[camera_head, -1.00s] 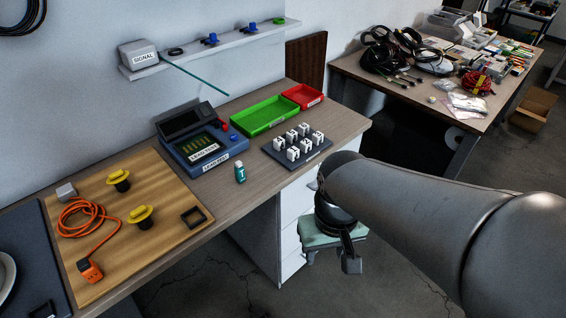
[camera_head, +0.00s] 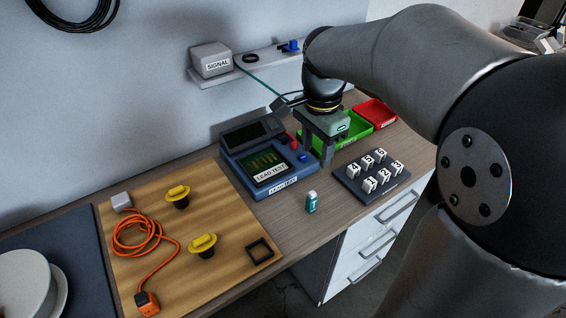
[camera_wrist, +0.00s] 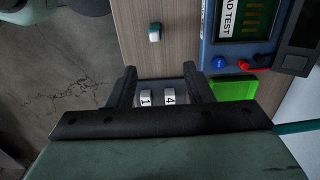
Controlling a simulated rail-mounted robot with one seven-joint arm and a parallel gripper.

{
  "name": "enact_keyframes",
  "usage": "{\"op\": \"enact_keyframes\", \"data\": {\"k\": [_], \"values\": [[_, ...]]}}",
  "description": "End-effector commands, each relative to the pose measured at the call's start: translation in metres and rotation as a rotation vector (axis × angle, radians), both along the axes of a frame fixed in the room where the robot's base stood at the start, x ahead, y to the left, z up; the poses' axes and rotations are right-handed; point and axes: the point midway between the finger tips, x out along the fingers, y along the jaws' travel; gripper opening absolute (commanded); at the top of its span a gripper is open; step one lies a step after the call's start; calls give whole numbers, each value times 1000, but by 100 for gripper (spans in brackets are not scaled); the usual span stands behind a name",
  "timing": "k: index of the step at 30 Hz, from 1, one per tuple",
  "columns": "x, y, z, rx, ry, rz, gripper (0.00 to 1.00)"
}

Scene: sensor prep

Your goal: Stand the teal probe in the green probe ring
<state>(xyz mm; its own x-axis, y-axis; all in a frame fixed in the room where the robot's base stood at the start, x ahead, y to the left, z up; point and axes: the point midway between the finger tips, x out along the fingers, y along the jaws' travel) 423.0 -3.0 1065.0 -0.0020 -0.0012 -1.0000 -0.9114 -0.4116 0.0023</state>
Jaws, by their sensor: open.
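A long thin teal rod, which looks like the teal probe (camera_head: 262,84), lies slanting with one end by the SIGNAL box and the other overhanging the wall shelf's front edge. It also shows in the wrist view (camera_wrist: 293,127) at the right edge. My gripper (camera_head: 313,150) points down, open and empty, over the bench between the lead tester and the numbered blocks, apart from the rod. Its two fingers (camera_wrist: 159,75) show in the wrist view. The green probe ring is hidden behind my arm now; a green ring stood at the shelf's far right end earlier.
The wall shelf (camera_head: 242,73) carries a SIGNAL box (camera_head: 211,60), a dark ring (camera_head: 250,58) and a blue item (camera_head: 291,46). Below are the lead tester (camera_head: 262,160), green tray (camera_head: 368,130), red tray (camera_head: 377,112), numbered blocks (camera_head: 371,175) and a small teal block (camera_head: 311,202).

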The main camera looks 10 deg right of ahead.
Motion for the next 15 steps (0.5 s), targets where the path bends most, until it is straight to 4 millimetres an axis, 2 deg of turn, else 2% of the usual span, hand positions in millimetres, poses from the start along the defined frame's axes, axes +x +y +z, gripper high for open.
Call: {"op": "enact_keyframes", "data": {"k": [15], "values": [[-1, 0, -102, 0, 4, -5, 46]]}}
